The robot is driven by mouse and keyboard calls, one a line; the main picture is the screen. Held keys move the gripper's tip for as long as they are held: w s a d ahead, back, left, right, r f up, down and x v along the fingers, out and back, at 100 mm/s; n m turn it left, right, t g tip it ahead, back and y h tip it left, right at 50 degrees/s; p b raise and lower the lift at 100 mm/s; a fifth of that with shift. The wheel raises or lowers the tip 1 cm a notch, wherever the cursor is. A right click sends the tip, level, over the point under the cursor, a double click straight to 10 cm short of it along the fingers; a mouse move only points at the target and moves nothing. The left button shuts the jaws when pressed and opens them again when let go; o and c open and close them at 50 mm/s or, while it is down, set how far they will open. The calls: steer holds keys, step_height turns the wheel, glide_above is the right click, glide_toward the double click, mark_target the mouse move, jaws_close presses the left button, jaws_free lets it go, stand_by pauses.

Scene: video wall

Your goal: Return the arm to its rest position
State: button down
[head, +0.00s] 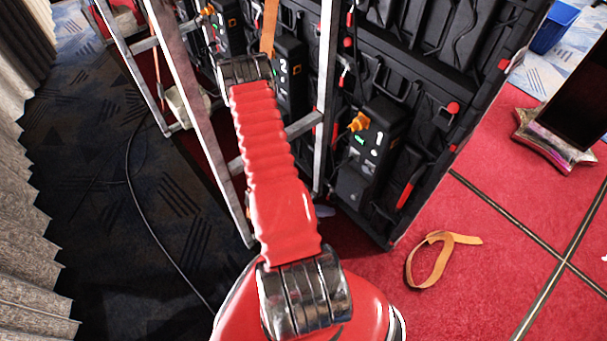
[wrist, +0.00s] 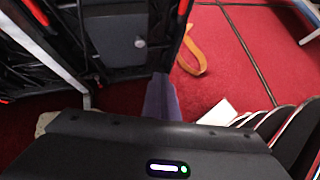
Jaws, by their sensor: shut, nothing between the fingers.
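My gripper (wrist: 162,77) shows in the wrist view as a narrow dark-purple pair of fingers, closed together with nothing between them. It points up in the picture, over red carpet beside the lower corner of the black video wall (wrist: 115,35). In the head view my red ribbed arm stretches forward and up, to the metal joint near the back of the video wall (head: 415,75). The gripper itself cannot be made out there, behind the arm and the frame.
Grey metal struts (head: 326,90) brace the wall beside my arm. An orange strap (head: 432,262) lies on the red floor at right. A black cable (head: 150,215) runs over dark carpet at left, near a grey curtain (head: 30,220). A blue bin (head: 553,28) stands at far right.

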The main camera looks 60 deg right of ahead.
stand_by(0.4)
steer(key=s+a+r+m+g+y, duration=0.3)
steer(key=a+r+m, duration=0.2)
steer(key=r, duration=0.4)
steer(key=w+a+r+m+t+y, duration=0.1)
steer(key=w+a+r+m+t, duration=0.1)
steer(key=w+a+r, duration=0.5)
steer(key=w+a+r+m+t+y, duration=0.1)
steer(key=w+a+r+m+t, duration=0.15)
steer(key=w+r, duration=0.45)
steer(key=w+a+r+m+t, duration=0.2)
steer(key=w+a+r, duration=0.3)
steer(key=r, duration=0.5)
steer(key=w+a+r+n+t+y, duration=0.2)
steer(key=a+r+t, duration=0.6)
steer(key=a+r, duration=1)
step_height(320, 180, up, 2)
steer(key=shift+w+r+t, duration=0.2)
steer(key=shift+w+t, duration=0.05)
steer(key=shift+t, duration=0.1)
